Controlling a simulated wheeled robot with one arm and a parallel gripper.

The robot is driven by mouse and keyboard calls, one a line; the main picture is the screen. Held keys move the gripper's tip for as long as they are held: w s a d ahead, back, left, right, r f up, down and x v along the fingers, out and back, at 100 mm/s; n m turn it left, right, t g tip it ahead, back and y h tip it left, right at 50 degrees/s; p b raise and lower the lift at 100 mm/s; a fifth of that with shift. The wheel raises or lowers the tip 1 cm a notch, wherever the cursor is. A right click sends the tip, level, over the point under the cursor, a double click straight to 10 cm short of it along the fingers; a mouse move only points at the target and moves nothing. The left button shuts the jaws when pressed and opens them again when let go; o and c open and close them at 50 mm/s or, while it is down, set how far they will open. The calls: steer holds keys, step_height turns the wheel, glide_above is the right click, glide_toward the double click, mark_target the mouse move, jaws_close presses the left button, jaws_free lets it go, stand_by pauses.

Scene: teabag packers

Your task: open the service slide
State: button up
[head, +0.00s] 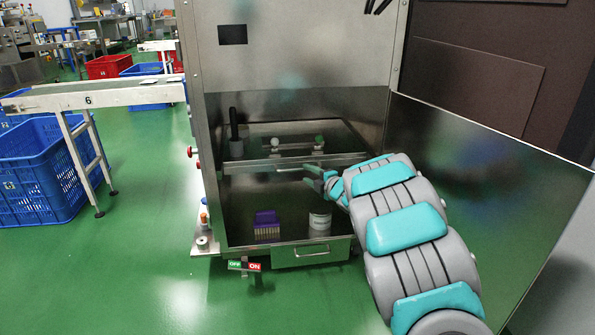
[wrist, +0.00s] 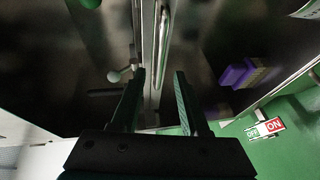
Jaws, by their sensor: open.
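Inside the open metal cabinet, a slide with a metal front (head: 248,164) and a bar handle (head: 295,169) sits at mid height; I take it to be the service slide. It appears pushed in. My gripper (head: 314,174) is at the right end of this handle. In the wrist view, the handle (wrist: 163,50) runs lengthwise between the two dark fingers of my open gripper (wrist: 158,78). The fingers appear apart from it, on either side; how deep the bar lies between them I cannot tell.
A lower drawer (head: 286,258) with its own handle is below. A purple brush (head: 266,226) and a white container (head: 320,222) stand above it. The open cabinet door (head: 470,180) is on the right. An OFF/ON sign (head: 245,266) hangs at the front.

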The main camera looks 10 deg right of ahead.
mark_target(299, 169)
steer(key=x, duration=0.6)
steer(key=shift+w+f, duration=0.15)
steer(key=shift+w, duration=0.05)
steer(key=shift+c, duration=0.2)
jaws_close()
stand_by(1.1)
